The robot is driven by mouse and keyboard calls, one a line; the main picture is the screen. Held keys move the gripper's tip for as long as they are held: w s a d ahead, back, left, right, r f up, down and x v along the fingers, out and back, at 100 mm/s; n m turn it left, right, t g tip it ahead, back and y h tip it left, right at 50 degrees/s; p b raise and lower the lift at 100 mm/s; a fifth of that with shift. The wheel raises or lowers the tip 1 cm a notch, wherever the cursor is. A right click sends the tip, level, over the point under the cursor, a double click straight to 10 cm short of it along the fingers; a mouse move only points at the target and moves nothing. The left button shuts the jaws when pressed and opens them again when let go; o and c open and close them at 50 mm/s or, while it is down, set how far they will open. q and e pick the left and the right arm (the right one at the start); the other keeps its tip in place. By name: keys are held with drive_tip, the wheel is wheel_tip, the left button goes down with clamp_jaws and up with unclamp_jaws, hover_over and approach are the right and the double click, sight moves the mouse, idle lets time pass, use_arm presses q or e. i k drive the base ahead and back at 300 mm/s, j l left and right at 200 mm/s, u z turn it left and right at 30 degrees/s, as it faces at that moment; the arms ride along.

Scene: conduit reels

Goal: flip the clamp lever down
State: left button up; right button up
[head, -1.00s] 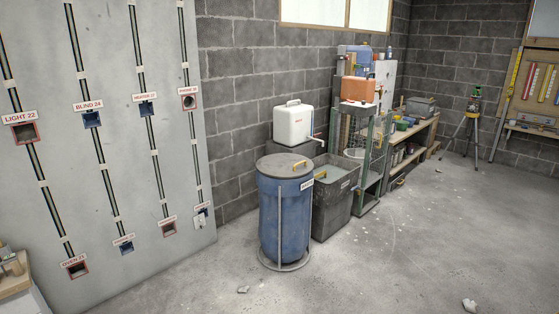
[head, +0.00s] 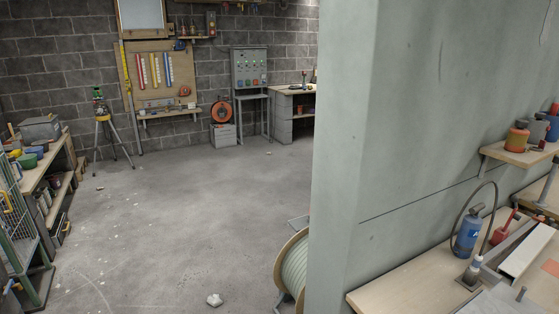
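Neither of my grippers shows in the head view. I cannot make out a clamp lever for certain. At the lower right, a wooden workbench (head: 400,287) carries a blue bottle (head: 467,236) with a dark curved hose or cable beside it. A small red item with an upright stem (head: 504,228) stands to its right; I cannot tell whether it is a lever.
A grey-green wall panel (head: 345,150) stands between the bench and the open floor (head: 180,200). A cable reel (head: 293,265) partly shows behind its left side. A tripod (head: 108,135), shelving (head: 40,180) and a control cabinet (head: 250,68) stand farther off.

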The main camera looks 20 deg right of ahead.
sight(515, 199)
drive_tip(key=i+z, duration=0.2)
drive_tip(key=z, duration=0.2)
drive_tip(key=i+z, duration=0.2)
drive_tip(key=z, duration=0.25)
drive_tip(key=i+j+z, duration=0.15)
drive_tip(key=z, duration=0.25)
drive_tip(key=i+j+z, duration=0.2)
drive_tip(key=z, duration=0.25)
drive_tip(key=i+j+z, duration=0.15)
drive_tip(key=z, duration=0.25)
drive_tip(key=j+z, duration=0.45)
drive_tip(key=i+l+u, duration=0.2)
drive_tip(key=k+j, duration=0.05)
